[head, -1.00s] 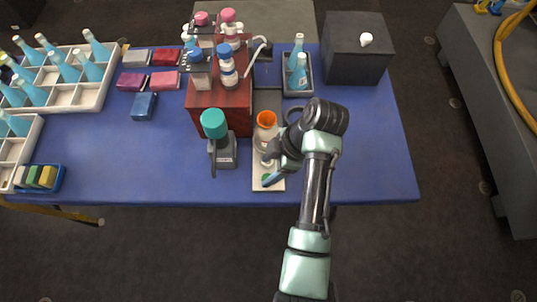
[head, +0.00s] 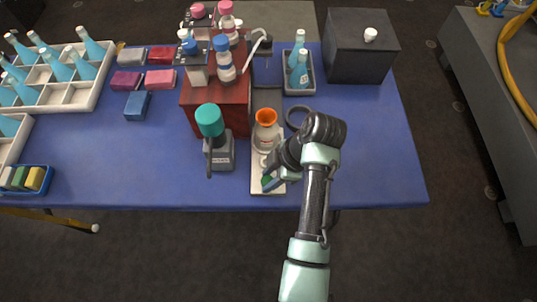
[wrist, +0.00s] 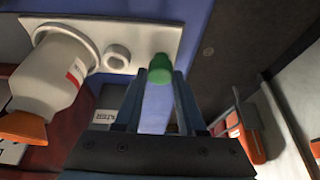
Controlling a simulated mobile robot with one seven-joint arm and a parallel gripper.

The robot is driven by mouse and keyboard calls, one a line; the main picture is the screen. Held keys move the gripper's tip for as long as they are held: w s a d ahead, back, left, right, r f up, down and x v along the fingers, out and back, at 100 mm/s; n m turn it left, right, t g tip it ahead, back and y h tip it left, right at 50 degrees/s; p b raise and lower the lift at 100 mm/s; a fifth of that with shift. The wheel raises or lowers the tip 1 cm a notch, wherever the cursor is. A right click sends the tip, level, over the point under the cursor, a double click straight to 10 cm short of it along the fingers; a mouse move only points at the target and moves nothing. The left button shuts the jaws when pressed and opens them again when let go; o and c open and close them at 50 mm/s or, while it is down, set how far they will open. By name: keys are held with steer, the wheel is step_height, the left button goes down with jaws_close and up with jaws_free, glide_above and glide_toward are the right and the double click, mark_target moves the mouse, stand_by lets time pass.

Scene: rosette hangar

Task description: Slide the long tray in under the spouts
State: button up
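The long tray (head: 258,187) is a narrow off-white plate lying on the blue table, running from the front edge back beside the dark red block. It also shows in the wrist view (wrist: 100,32). On it stand a white bottle (head: 265,137) with an orange top, a small white ring (wrist: 117,57) and, at the near end, a green knob (wrist: 160,68). My gripper (wrist: 158,80) is at this near end. Its fingers are apart, one on each side of the green knob; firm contact cannot be made out. My wrist partly hides the tray in the head view.
The dark red block (head: 220,105) carries bottles and a white spout tube (head: 256,46). A grey stand with a teal top (head: 209,120) is close left of the tray. A black ring (head: 297,117), a bottle tray (head: 300,84) and a dark box (head: 360,52) lie right.

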mark_target(266, 116)
steer(key=c, duration=0.5)
steer(key=shift+w, duration=0.1)
steer(key=shift+w+f+b, duration=0.1)
steer(key=shift+w+b, duration=2.85)
steer(key=shift+w, duration=0.95)
steer(key=shift+w+b, duration=2.95)
steer(key=shift+b, duration=0.3)
steer(key=o, duration=1)
step_height(266, 116, up, 7)
steer(key=p, duration=0.6)
steer(key=shift+p, duration=0.3)
